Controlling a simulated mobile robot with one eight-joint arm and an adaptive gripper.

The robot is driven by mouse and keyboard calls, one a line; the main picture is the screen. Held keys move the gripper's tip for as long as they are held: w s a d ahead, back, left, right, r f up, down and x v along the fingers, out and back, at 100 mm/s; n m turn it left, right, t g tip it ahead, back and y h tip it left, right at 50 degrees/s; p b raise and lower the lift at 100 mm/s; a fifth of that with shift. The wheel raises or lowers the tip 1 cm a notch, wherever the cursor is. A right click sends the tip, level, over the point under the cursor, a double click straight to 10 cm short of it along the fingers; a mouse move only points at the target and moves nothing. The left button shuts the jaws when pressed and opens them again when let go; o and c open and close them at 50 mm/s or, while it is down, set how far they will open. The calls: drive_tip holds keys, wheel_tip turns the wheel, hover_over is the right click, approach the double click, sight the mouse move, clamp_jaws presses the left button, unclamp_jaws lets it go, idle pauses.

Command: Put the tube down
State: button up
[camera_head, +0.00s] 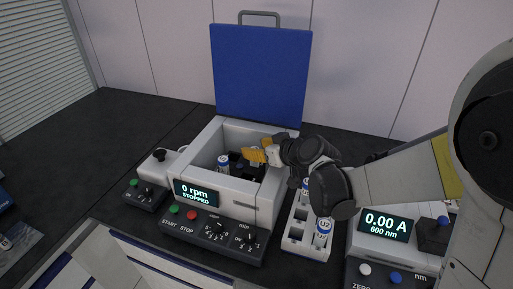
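My gripper (255,156) reaches from the right into the open centrifuge (207,150), its yellow fingertips over the dark rotor. The fingertips are small and seen from the side. I cannot tell whether they are open, or whether a tube is between them. A tube with a blue cap (223,163) sits upright in the left part of the rotor, apart from the gripper. A white rack (296,246) stands right of the centrifuge. It holds a tube marked U2 (322,232) at its front and another tube (305,188) farther back, partly hidden by my arm.
The centrifuge's blue lid (261,75) stands open behind the chamber. Its display (196,192) reads 0 rpm, STOPPED. A photometer (385,224) reading 0.00 A stands at the right, close to the rack. The dark bench (110,135) is clear at the back left.

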drive_tip(key=shift+r, duration=0.2)
drive_tip(key=p+v, duration=0.1)
drive_tip(key=v, duration=0.3)
drive_tip(key=p+v, duration=0.2)
drive_tip(key=v, duration=0.2)
drive_tip(key=p+v, duration=0.2)
drive_tip(key=v, duration=0.2)
drive_tip(key=shift+r, duration=0.45)
drive_tip(key=s+d+m+g+h, duration=0.1)
drive_tip(key=s+d+m+h, duration=0.2)
drive_tip(key=s+d, duration=0.3)
drive_tip(key=s+d+m+g+h, duration=0.1)
drive_tip(key=s+d+m+h, duration=0.3)
drive_tip(key=s, duration=0.8)
drive_tip(key=shift+s+d+r+g, duration=0.3)
drive_tip(key=shift+d+r+g, duration=0.15)
drive_tip(key=shift+d, duration=0.65)
